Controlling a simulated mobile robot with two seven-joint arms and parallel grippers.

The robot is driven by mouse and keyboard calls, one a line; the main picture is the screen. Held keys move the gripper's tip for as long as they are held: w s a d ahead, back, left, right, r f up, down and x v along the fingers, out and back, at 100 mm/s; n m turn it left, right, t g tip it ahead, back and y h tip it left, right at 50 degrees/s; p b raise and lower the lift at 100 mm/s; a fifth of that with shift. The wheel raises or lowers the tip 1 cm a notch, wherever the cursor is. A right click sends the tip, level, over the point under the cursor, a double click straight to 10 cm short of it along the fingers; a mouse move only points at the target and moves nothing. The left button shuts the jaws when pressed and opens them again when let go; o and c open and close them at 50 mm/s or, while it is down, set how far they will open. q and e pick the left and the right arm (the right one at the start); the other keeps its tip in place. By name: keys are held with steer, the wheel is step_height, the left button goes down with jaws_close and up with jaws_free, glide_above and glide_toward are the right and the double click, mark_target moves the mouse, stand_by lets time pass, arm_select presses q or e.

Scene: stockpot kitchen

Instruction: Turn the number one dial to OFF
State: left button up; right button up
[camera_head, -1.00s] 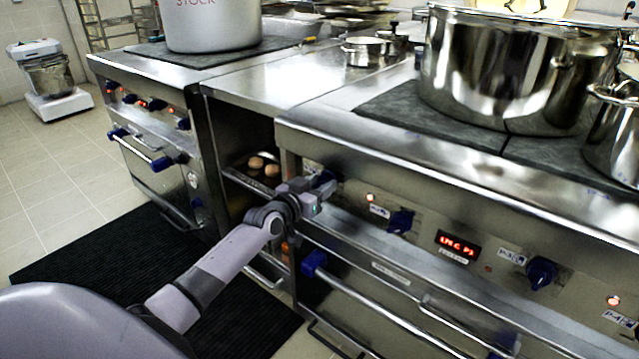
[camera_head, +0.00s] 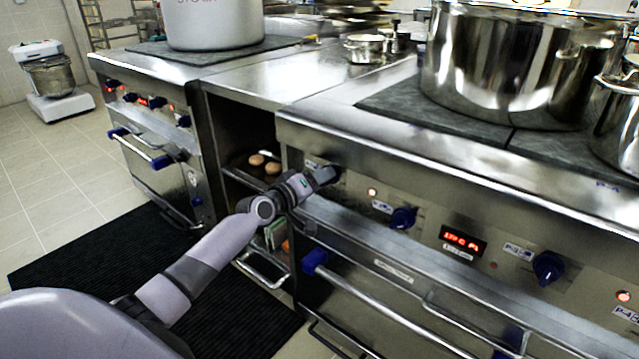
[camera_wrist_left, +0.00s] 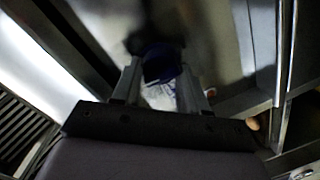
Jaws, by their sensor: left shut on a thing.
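The leftmost dial on the near stove's front panel is taken as the number one dial. In the head view my left gripper (camera_head: 326,176) covers it. In the left wrist view the dark blue dial (camera_wrist_left: 160,62) sits between the two fingers of the left gripper (camera_wrist_left: 158,82), which is shut on it. A white label with small print shows just below the dial there, too blurred to read. The dial's pointer direction cannot be told. My right gripper is not in view.
Other blue dials (camera_head: 403,217) (camera_head: 548,267) and a red-lit display (camera_head: 462,241) line the panel. A large steel pot (camera_head: 515,70) stands on the stovetop. An open shelf bay lies left of the gripper.

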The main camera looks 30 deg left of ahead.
arm_select(q)
steer(key=shift+n, duration=0.6)
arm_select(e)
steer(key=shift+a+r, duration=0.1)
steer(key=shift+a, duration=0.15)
arm_select(q)
steer(key=o, duration=1)
steer(key=shift+o, duration=0.2)
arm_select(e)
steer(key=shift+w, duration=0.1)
arm_select(q)
steer(key=shift+s, duration=0.15)
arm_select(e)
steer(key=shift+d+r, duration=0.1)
arm_select(q)
steer(key=s+p, duration=0.2)
steer(key=s, duration=0.4)
steer(key=shift+s+a+r, duration=0.4)
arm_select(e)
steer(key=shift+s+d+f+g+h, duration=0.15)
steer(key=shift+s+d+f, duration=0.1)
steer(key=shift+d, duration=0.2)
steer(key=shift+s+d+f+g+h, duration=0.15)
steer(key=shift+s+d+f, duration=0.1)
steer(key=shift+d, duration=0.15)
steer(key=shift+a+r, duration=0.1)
